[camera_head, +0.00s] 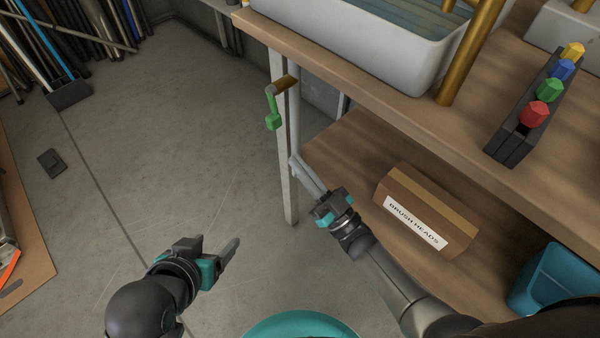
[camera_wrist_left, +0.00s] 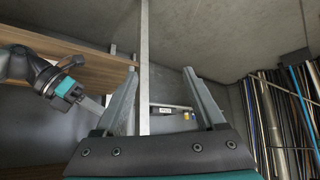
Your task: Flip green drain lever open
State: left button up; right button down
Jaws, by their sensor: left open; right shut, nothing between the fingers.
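The green drain lever (camera_head: 272,108) hangs down from a brass valve stub (camera_head: 286,84) beside the bench's front corner leg, in the head view. I cannot make the lever out in the left wrist view. My left gripper (camera_head: 219,240) is open and empty over the floor, below and left of the lever and well apart from it. Its two spread fingers show in the left wrist view (camera_wrist_left: 160,72). My right gripper (camera_head: 296,163) is shut and empty, below the lever, with its fingertips close to the leg; I cannot tell whether they touch it.
The pale bench leg (camera_head: 286,170) stands near both grippers. The bench top (camera_head: 375,85) carries a grey sink (camera_head: 390,50) and a rack of coloured knobs (camera_head: 525,115). A Brush Heads box (camera_head: 425,205) sits on the lower shelf. The floor (camera_head: 170,120) at left is mostly clear.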

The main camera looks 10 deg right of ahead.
pick_arm(q)
jog(key=shift+w+d+t+h+b, duration=0.3)
jog(key=shift+w+d+t, duration=0.1)
jog(key=shift+d+t, duration=0.15)
jog(key=shift+w+d+t+h+b, duration=0.15)
jog(key=shift+w+d+t+h, duration=0.25)
jog(key=shift+d, duration=0.25)
pick_arm(e)
jog(key=shift+w+f, duration=0.1)
jog(key=shift+f, duration=0.9)
